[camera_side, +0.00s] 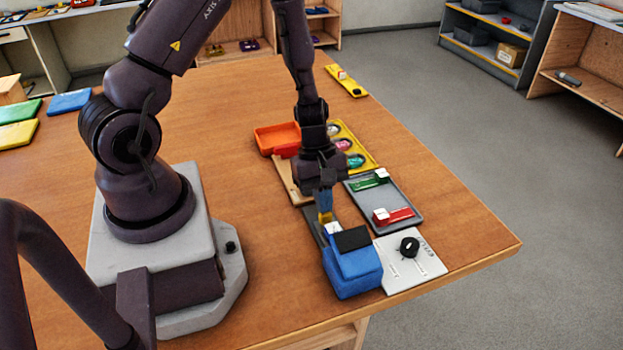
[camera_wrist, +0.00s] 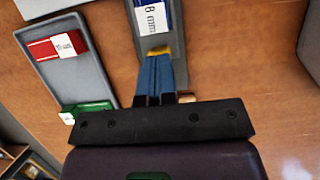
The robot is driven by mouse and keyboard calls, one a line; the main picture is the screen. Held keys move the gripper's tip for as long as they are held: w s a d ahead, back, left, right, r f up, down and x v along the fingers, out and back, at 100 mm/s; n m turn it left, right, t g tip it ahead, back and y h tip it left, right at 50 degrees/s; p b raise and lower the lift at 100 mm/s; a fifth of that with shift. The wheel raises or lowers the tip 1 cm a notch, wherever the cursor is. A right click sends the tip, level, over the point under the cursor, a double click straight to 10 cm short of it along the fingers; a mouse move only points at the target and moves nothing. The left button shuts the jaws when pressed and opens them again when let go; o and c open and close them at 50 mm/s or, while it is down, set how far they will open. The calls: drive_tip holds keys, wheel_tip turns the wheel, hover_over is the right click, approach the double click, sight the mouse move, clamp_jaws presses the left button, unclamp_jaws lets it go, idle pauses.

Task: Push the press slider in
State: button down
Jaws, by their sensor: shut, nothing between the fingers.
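The blue press (camera_side: 352,277) with a black top stands near the table's front right edge in the side view. A small white part, possibly the press slider (camera_side: 332,229), shows at its back, on a dark grey base strip (camera_side: 312,222). In the wrist view a white-labelled face (camera_wrist: 151,19) with blue sides stands on a grey strip (camera_wrist: 179,66). My gripper (camera_side: 325,217) points down just behind the white part, its blue fingers shut and empty.
A grey tray (camera_side: 405,205) with a green block (camera_side: 368,183) and a red block (camera_side: 399,215) lies beside the press. A white plate with a black knob (camera_side: 409,247) is to its right. An orange bin (camera_side: 277,137) and a yellow holder (camera_side: 367,158) stand behind.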

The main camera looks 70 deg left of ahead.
drive_tip(key=shift+a, duration=0.35)
drive_tip(key=a, duration=0.2)
drive_tip(key=a+r, duration=0.1)
drive_tip(key=a, duration=0.1)
drive_tip(key=shift+r, duration=0.1)
drive_tip(key=a+f+v, duration=0.1)
drive_tip(key=a+v, duration=0.1)
drive_tip(key=v, duration=0.7)
drive_tip(key=x, duration=1)
drive_tip(key=shift+d+f, duration=0.1)
drive_tip(key=shift+d, duration=0.25)
drive_tip(key=d, duration=0.2)
drive_tip(key=shift+w+d+r, duration=0.1)
drive_tip(key=shift+d+r, duration=0.1)
drive_tip(key=shift+d, duration=0.7)
